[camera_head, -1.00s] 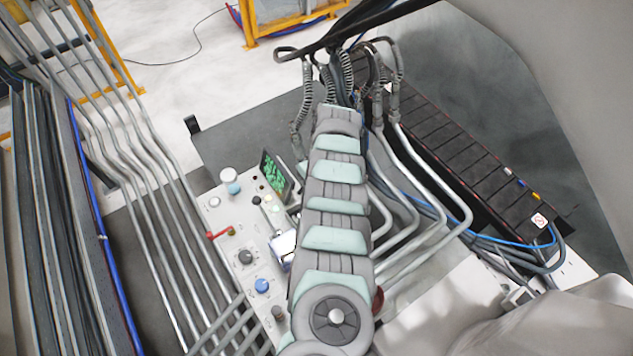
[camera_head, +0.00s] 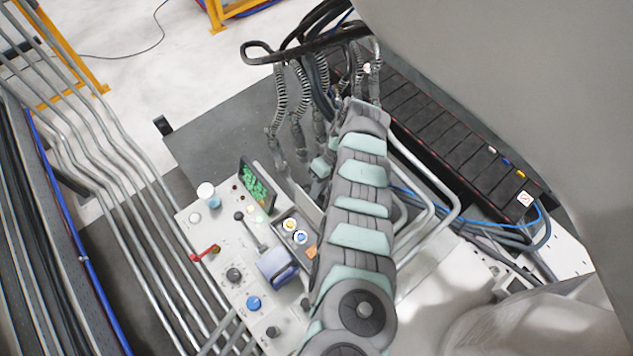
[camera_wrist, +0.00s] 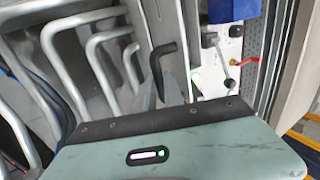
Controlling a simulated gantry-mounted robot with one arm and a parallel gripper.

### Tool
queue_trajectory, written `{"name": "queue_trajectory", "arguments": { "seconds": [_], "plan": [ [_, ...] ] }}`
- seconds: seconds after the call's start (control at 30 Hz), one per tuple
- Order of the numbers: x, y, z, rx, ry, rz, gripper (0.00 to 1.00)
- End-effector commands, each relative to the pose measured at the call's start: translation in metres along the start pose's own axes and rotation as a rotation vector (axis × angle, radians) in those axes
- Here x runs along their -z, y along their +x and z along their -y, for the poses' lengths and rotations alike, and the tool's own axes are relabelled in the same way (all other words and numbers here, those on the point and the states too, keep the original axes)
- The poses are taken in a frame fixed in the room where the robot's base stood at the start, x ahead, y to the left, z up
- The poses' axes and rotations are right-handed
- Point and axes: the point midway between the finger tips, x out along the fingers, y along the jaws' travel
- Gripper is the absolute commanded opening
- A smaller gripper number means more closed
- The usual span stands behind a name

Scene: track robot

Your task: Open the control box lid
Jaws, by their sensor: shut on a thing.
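The control box (camera_head: 283,232) is on the light grey panel in the head view, left of my arm. Its inside shows, with round yellow and blue dials and an orange part. A light grey plate (camera_head: 309,207), apparently its lid, stands raised beside the opening at the back right; my arm partly covers it. In the wrist view, my gripper (camera_wrist: 167,88) has its grey fingers closed on a black bent handle (camera_wrist: 162,50). I cannot tell how the handle joins the lid. The gripper's tips are hidden in the head view.
The panel (camera_head: 225,240) also carries a red lever (camera_head: 205,254), a blue knob (camera_head: 253,303), a raised green screen (camera_head: 257,186) and a blue-grey block (camera_head: 278,268). Metal pipes (camera_head: 130,215) run along its left. Pipes and black cables (camera_head: 295,95) crowd the right and back.

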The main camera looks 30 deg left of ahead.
Motion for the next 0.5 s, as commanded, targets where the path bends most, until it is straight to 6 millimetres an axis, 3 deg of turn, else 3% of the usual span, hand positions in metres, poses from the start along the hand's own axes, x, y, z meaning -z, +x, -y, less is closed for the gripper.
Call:
{"name": "queue_trajectory", "arguments": {
  "seconds": [0.03, 0.5],
  "plan": [
    [-0.0024, 0.0067, -0.0058, 0.01, 0.005, -0.002, 0.0],
    [-0.0091, 0.0033, 0.0, 0.079, -0.001, 0.001, 0.0]
  ]
}}
